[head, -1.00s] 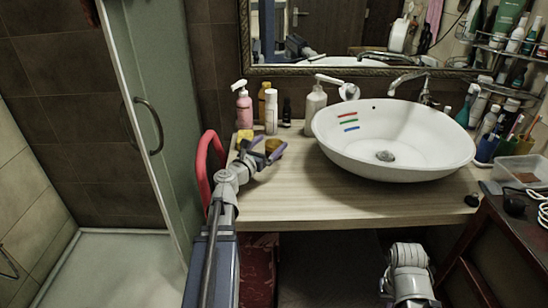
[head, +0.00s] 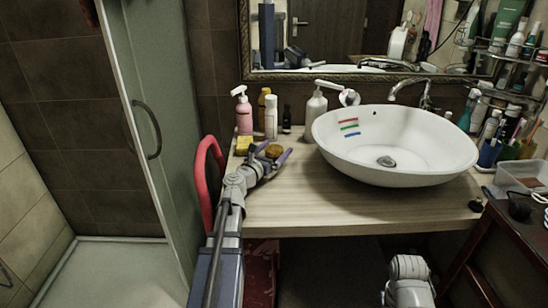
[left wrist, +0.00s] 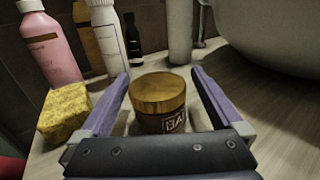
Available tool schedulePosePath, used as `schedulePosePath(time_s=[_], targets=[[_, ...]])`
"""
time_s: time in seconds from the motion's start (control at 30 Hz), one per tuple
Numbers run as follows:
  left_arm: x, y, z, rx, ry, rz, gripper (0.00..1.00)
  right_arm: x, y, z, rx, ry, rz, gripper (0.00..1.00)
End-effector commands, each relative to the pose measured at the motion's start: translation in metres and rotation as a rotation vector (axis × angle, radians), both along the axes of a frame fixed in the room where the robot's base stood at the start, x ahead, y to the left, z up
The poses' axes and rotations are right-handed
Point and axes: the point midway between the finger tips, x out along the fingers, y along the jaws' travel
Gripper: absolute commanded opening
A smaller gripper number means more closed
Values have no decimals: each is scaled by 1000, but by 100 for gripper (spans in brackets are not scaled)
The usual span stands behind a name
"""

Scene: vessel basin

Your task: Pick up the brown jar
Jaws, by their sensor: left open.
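The brown jar (left wrist: 158,103) stands upright on the wooden counter, with a wood-look lid and a dark body with a pale label. In the head view its lid (head: 273,151) shows just beyond my left gripper (head: 271,154). My left gripper is open, and in the left wrist view its two purple fingers (left wrist: 158,98) stand on either side of the jar with gaps. The lower front of the jar is hidden behind the gripper's dark bar. My right arm shows at the lower right of the head view, but its gripper's fingers are not visible.
A yellow sponge (left wrist: 63,113) lies just left of the left finger. A pink pump bottle (head: 243,112), a white bottle (head: 271,117) and a small dark bottle (head: 287,118) stand behind. The white basin (head: 395,145) is to the right. The counter front (head: 340,212) is clear.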

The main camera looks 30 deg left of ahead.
Motion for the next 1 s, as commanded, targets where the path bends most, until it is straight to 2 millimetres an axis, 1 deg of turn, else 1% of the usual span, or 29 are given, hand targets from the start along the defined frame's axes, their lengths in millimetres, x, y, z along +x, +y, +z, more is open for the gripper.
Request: schedulePosePath(time_s=[0.03,0.2,0.3,0.47,0.57,1.0], targets=[[11,2,-2,0,0,-2,100,0,0,-2,0,0,0,0],[35,2,-3,0,0,-1,100,0,0,-3,0,0,0,0],[39,2,-3,0,0,-1,100,0,0,-3,0,0,0,0],[38,1,-3,0,0,0,100,0,0,-3,0,0,0,0],[38,1,-3,0,0,0,90,0,0,-3,0,0,0,0],[38,1,-3,0,0,-1,40,0,0,-3,0,0,0,0]])
